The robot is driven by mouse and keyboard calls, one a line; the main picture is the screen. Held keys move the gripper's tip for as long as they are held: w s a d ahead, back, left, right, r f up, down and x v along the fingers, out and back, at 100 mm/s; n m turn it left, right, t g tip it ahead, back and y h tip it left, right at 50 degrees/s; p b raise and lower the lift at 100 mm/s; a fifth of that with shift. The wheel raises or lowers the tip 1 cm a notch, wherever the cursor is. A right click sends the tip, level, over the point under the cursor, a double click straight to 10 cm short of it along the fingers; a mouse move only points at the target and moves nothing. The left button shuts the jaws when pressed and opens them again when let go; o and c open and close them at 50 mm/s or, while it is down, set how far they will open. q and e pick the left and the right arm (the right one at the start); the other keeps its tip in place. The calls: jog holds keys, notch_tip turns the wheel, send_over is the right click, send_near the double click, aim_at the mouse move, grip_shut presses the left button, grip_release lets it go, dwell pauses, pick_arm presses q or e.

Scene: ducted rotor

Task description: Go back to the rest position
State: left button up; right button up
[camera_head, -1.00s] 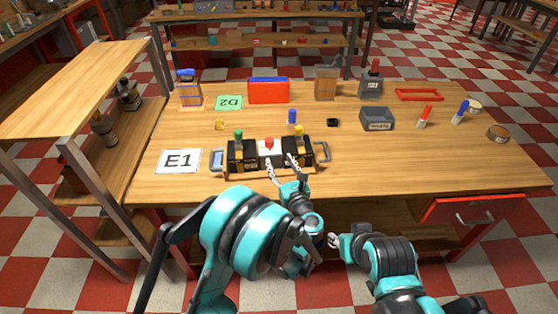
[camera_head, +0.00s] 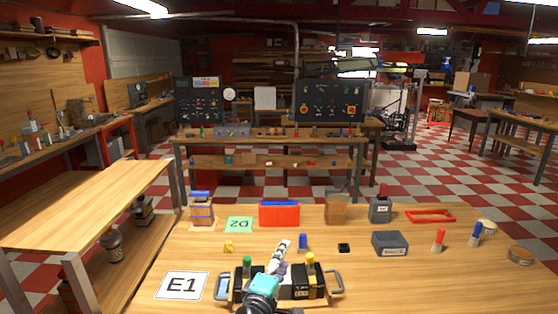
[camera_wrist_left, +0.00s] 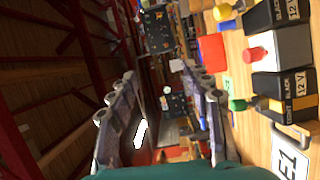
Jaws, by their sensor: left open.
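The handled tray (camera_head: 335,289) holds black 12 V blocks with a green knob (camera_head: 247,261) and a yellow knob (camera_head: 310,258). My left arm hides the middle of the tray in the head view. The white block with a red knob (camera_wrist_left: 254,54) shows in the left wrist view, apart from the fingers. My right gripper is out of view.
The wooden table (camera_head: 385,285) carries an E1 card (camera_head: 183,286), a green D2 card (camera_head: 239,225), a red box (camera_head: 279,214), a grey box (camera_head: 390,243) and red and blue markers at right. A wooden shelf (camera_head: 95,205) stands at left. The table's right front is clear.

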pick_arm(q)
jog(key=s+a+f+m+g+y, duration=0.3)
jog(key=s+a+f+m+g, duration=0.2)
jog(key=s, duration=0.7)
jog(key=s+a+f+m+g+y, duration=0.2)
jog(key=s+a+f+m+g, duration=0.2)
jog(key=s+a+f+m, duration=0.4)
jog(key=s+a+f, duration=0.2)
jog(key=s+a, duration=0.2)
jog(key=a, duration=0.2)
jog(key=shift+f+m+g+y, duration=0.25)
jog(key=shift+m+g+y, duration=0.15)
jog(key=shift+d, duration=0.1)
jog(key=shift+c, duration=0.4)
